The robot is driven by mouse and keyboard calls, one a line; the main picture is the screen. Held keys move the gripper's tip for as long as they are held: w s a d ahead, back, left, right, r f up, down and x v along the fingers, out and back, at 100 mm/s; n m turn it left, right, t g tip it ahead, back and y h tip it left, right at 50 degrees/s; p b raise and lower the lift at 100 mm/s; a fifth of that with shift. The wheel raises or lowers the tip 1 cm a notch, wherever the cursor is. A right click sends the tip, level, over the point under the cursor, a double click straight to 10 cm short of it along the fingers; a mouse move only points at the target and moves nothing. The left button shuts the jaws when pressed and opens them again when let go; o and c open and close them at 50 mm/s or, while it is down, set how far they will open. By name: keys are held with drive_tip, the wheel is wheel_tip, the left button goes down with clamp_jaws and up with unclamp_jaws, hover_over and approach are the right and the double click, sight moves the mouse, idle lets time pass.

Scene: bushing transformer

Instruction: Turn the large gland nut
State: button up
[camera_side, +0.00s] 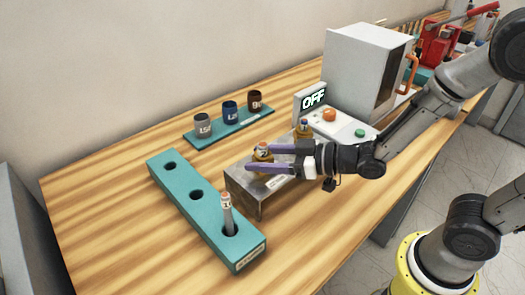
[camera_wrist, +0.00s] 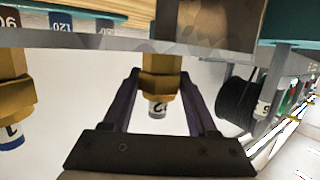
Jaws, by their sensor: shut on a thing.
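A brass gland with a hex nut (camera_side: 262,155) stands on top of the grey metal box (camera_side: 245,188) in the side view. My gripper (camera_side: 259,158) reaches in from the right, with one purple finger on each side of this nut. In the wrist view the large gland nut (camera_wrist: 160,84) sits between the two fingers of my gripper (camera_wrist: 158,76), which is shut on it. A white tip marked 2 (camera_wrist: 157,106) sticks out of this gland. A second brass gland (camera_side: 303,130) stands farther back on the box; which gland at the wrist view's edge it matches is unclear.
A teal block (camera_side: 183,182) with holes holds a pen-like cable end (camera_side: 227,212) at the front left. A teal rack (camera_side: 222,133) carries three labelled cups behind the box. A control panel (camera_side: 340,122) and an "OFF" display (camera_side: 312,99) stand close behind my gripper.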

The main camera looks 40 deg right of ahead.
drive_tip(key=shift+r, duration=0.1)
idle(0.3)
drive_tip(key=shift+n+g+y, duration=0.9)
drive_tip(key=shift+n+y, duration=0.2)
drive_tip(key=shift+y, duration=0.1)
drive_tip(key=shift+w+n+g+y, duration=0.1)
drive_tip(key=shift+n+g+y, duration=0.4)
drive_tip(key=shift+n+y, duration=0.1)
drive_tip(key=shift+n+g+y, duration=0.4)
drive_tip(key=shift+n+g, duration=0.1)
drive_tip(key=o, duration=1.6)
drive_tip(key=shift+c, duration=0.2)
